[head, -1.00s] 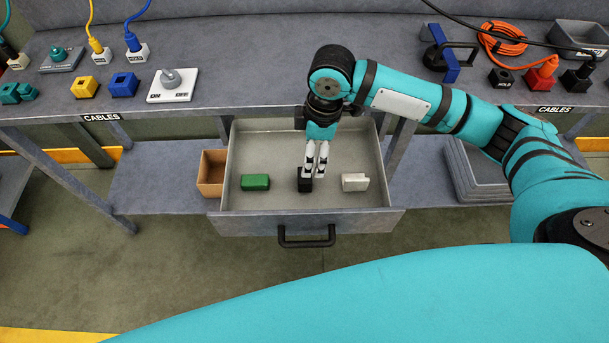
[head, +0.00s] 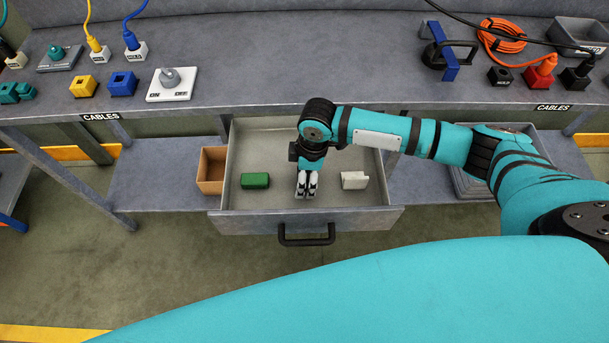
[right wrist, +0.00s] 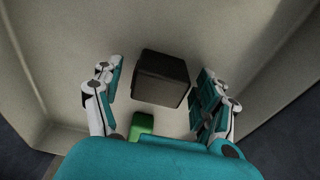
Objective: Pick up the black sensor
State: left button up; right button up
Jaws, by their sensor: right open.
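The black sensor (right wrist: 162,77) is a small dark block on the drawer floor. In the right wrist view it lies between the two spread fingers of my right gripper (right wrist: 158,80), with a gap on both sides. In the head view my right gripper (head: 307,188) points down into the open grey drawer (head: 370,212) and hides the sensor. The gripper is open and holds nothing. My left gripper is not in view.
In the drawer, a green block (head: 255,181) lies left of the gripper and a white block (head: 354,180) right of it. The drawer walls stand close around. A brown box (head: 211,171) sits left of the drawer. The workbench (head: 245,88) lies behind it.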

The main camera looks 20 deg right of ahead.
jog(key=c, duration=1.3)
